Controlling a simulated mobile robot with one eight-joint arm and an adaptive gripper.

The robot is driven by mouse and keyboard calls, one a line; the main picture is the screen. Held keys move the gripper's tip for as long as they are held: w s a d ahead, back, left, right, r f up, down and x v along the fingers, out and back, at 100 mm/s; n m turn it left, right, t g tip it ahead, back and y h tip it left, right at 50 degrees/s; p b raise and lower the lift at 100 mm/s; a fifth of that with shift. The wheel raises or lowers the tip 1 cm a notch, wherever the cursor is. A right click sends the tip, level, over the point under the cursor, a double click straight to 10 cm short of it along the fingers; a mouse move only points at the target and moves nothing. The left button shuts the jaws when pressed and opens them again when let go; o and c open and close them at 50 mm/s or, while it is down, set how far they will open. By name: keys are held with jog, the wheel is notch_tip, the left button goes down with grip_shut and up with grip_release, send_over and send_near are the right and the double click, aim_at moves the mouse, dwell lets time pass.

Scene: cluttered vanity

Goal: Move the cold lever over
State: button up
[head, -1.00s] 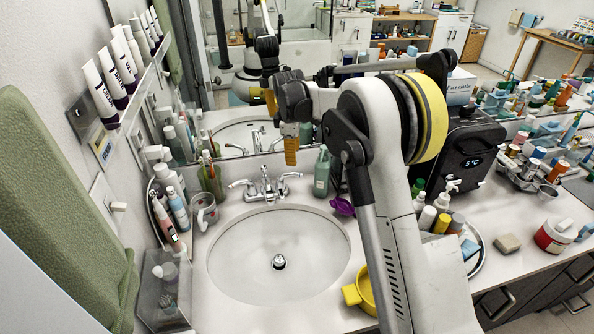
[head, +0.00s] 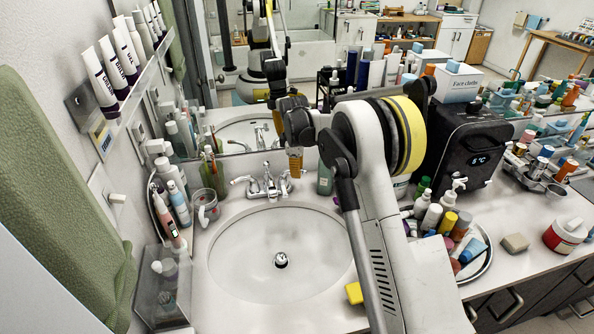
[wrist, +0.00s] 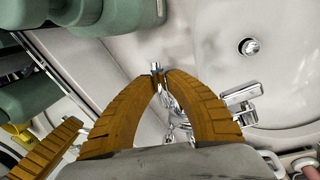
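The chrome faucet (head: 268,187) stands behind the white sink (head: 300,243), with a lever on each side. The right lever (head: 287,181), which I take as the cold one, is just below my gripper (head: 294,172). In the wrist view my gripper (wrist: 161,77) has curved orange fingers with tips close together. A chrome lever end (wrist: 157,67) shows at the narrow gap between the tips. I cannot tell whether the fingers touch or clamp it. More chrome of the faucet shows between and right of the fingers. The left lever (head: 243,180) is clear of my gripper.
A green bottle (head: 325,177) stands close right of my gripper, partly behind my arm. A tray of bottles (head: 481,268) and a black appliance (head: 462,143) fill the right counter. The mirror is close behind.

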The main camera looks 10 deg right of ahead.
grip_shut()
jog(key=shift+s+a, duration=0.1)
jog(key=m, duration=0.1)
jog(key=s+m, duration=0.1)
jog(key=m, duration=0.1)
jog(key=shift+s+a+m+h, duration=0.1)
jog(key=shift+a+m+h, duration=0.2)
jog(key=shift+a, duration=0.1)
jog(key=shift+s+a+m+g+h, duration=0.15)
jog(key=shift+s+a+m+g, duration=0.15)
jog(key=shift+m, duration=0.75)
jog(key=shift+s+a+m+g+h, duration=0.15)
jog(key=shift+s+a+m+g, duration=0.15)
jog(key=shift+m, duration=0.75)
jog(key=shift+a, duration=0.1)
jog(key=o, duration=0.7)
grip_release()
jog(key=shift+w, duration=0.1)
